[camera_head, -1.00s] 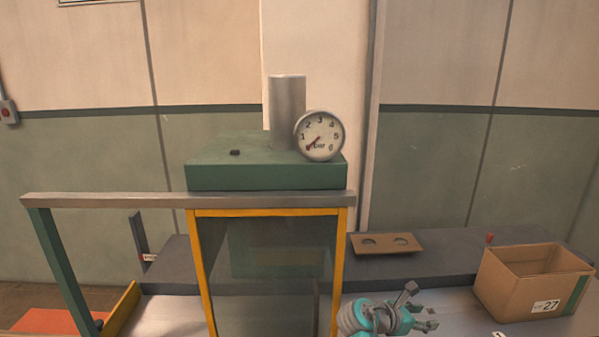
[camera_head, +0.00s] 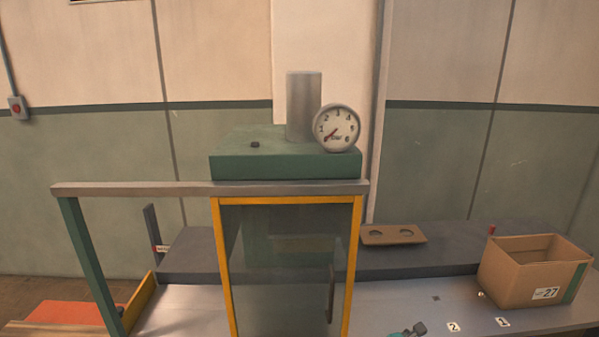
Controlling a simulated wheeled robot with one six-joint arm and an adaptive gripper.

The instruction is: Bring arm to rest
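A small grey and teal piece of my arm (camera_head: 410,330) shows at the bottom edge, right of the chamber door. It looks like the end of the arm, but most of it is cut off below the frame. Whether the gripper is open or shut, or holds anything, cannot be seen. The visible piece is apart from the door and the box.
The vacuum chamber has a yellow-framed glass door (camera_head: 285,201), a green top (camera_head: 285,166) and a pressure gauge (camera_head: 337,128). An open cardboard box (camera_head: 520,285) stands at right. A brown two-hole plate (camera_head: 393,235) lies on the back ledge. The bench (camera_head: 400,300) between is mostly clear.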

